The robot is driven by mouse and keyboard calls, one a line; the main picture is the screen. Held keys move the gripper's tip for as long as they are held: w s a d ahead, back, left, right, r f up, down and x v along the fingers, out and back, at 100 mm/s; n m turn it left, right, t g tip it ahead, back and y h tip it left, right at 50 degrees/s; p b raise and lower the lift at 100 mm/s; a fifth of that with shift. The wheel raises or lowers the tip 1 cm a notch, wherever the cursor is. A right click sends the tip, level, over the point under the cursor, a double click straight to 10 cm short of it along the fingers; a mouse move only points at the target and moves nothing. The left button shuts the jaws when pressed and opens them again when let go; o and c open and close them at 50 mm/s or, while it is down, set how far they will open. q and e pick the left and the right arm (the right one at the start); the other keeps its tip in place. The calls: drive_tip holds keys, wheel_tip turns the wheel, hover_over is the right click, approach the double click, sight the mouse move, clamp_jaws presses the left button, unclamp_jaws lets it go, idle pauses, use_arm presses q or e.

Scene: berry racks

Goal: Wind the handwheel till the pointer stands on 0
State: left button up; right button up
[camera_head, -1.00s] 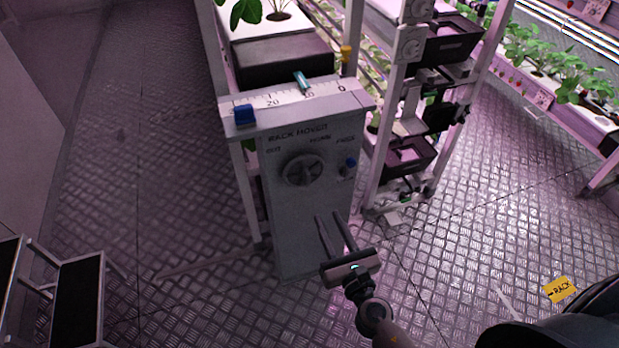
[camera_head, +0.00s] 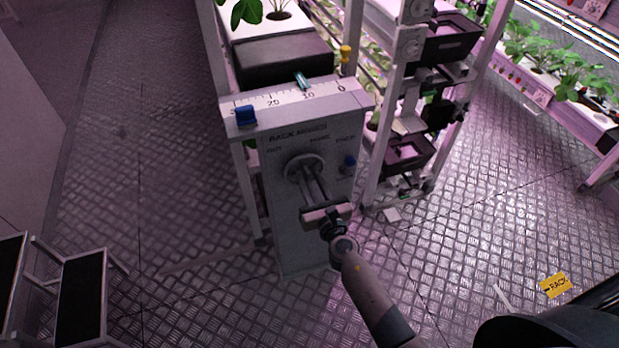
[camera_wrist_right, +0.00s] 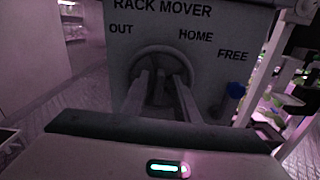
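The grey handwheel (camera_head: 300,163) is on the front of the rack mover box (camera_head: 299,235), and also shows in the right wrist view (camera_wrist_right: 161,55). My right gripper (camera_head: 307,168) reaches the wheel from the front. In the wrist view its fingers (camera_wrist_right: 160,82) stand apart before the wheel's middle, with a dark part of the wheel between them; whether they touch it I cannot tell. The teal pointer (camera_head: 302,80) stands close to 10, a little to its left, on the white scale (camera_head: 325,92); 0 is at the right end. My left gripper is not in view.
A blue block (camera_head: 245,115) sits at the scale's left end. A blue knob (camera_head: 350,161) marked FREE is right of the wheel. A rack post (camera_head: 382,130) stands close on the right.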

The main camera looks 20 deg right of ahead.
drive_tip(key=shift+w, duration=0.2)
clamp_jaws()
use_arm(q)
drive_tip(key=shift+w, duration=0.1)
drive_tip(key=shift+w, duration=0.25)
use_arm(e)
drive_tip(key=shift+m, duration=0.4)
